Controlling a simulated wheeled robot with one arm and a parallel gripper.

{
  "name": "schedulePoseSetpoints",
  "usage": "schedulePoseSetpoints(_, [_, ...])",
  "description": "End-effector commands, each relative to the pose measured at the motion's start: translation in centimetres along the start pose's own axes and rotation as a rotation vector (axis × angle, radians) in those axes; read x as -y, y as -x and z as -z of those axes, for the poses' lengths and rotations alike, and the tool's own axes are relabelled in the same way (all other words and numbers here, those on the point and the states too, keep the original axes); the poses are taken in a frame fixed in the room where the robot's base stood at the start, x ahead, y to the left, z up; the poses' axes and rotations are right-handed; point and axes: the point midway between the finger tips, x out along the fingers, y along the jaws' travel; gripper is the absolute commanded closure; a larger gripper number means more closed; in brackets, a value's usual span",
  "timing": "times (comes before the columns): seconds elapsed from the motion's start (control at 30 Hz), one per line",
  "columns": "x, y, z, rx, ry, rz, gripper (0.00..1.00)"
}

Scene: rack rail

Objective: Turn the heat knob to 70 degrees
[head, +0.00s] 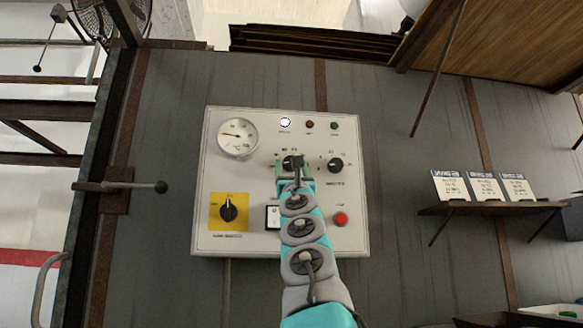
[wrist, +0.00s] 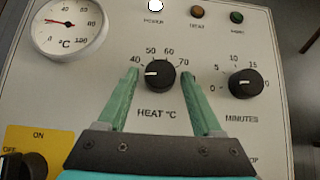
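The heat knob (wrist: 159,75) is black and round with a white mark, on a white control panel (head: 344,240). Its scale reads 40, 50, 60, 70. The white mark points left, slightly below the 40 label. In the head view the heat knob (head: 289,160) is partly hidden by my arm. My gripper (wrist: 160,76) is open, with one green finger on each side of the knob. Gaps show between fingers and knob in the wrist view. In the head view my gripper (head: 294,168) is in front of the panel at the knob.
The minutes knob (head: 335,165) is close on the right. A temperature gauge (head: 238,134) is upper left, its needle low. The main switch (head: 228,207) on yellow points up. A red button (head: 341,219) is lower right. The power lamp (head: 285,122) glows white. A card shelf (head: 490,208) stands right.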

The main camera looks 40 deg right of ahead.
Motion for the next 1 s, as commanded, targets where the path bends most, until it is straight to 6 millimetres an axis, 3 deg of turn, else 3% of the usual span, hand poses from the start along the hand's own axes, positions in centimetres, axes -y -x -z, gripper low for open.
schedulePoseSetpoints(0.07, [0.0, 0.0, 0.0, 0.0, 0.0, 0.0, 0.43])
schedulePoseSetpoints(0.57, [0.02, 0.0, 0.0, 0.0, 0.0, 0.0, 0.99])
schedulePoseSetpoints(1.0, [-0.11, -0.12, -0.07, -0.002, -0.048, 0.054, 1.0])
